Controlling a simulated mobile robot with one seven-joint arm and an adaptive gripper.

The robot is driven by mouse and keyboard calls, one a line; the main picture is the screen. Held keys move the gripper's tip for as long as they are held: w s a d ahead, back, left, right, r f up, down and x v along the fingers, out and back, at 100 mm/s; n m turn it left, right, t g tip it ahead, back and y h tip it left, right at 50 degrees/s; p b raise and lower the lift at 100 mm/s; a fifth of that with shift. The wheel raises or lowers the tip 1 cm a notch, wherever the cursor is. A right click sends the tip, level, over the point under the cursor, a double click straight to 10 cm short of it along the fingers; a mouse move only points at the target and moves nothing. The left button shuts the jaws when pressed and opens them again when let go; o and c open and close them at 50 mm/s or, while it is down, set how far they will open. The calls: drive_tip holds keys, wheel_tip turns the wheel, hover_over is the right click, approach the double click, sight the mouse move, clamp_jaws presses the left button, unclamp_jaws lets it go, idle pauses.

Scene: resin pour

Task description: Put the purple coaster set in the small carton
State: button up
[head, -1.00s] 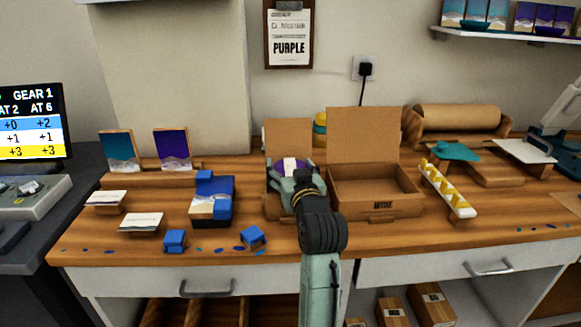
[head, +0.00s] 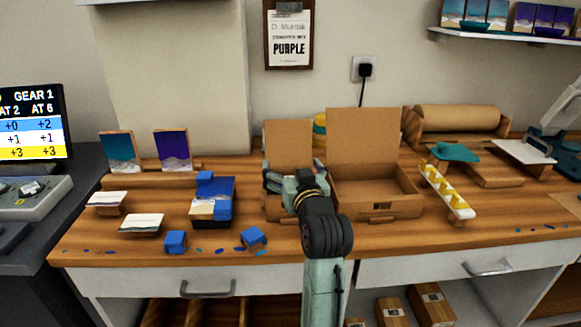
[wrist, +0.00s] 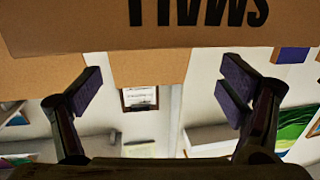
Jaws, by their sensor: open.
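The small carton (head: 272,208) stands left of a larger open carton, its tan lid (head: 288,142) raised at the back. Its front face (wrist: 150,25) fills the top of the wrist view, with the printed word upside down. My gripper (head: 287,182) is at this carton's opening and hides most of it. In the wrist view my gripper (wrist: 162,88) has its two purple-padded fingers wide apart, with nothing between them. The purple coaster set is not visible now; the carton walls and my gripper hide the carton's inside.
The larger open carton (head: 375,208) stands close on the right. A blue coaster set (head: 212,200) and blue blocks (head: 174,241) are to the left. Display tiles (head: 173,150) stand behind. A white rack with yellow pegs (head: 447,190) is farther right.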

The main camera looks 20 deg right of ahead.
drive_tip(key=s+a+b, duration=0.1)
drive_tip(key=s, duration=0.9)
drive_tip(key=shift+a, duration=0.15)
drive_tip(key=shift+r, duration=0.15)
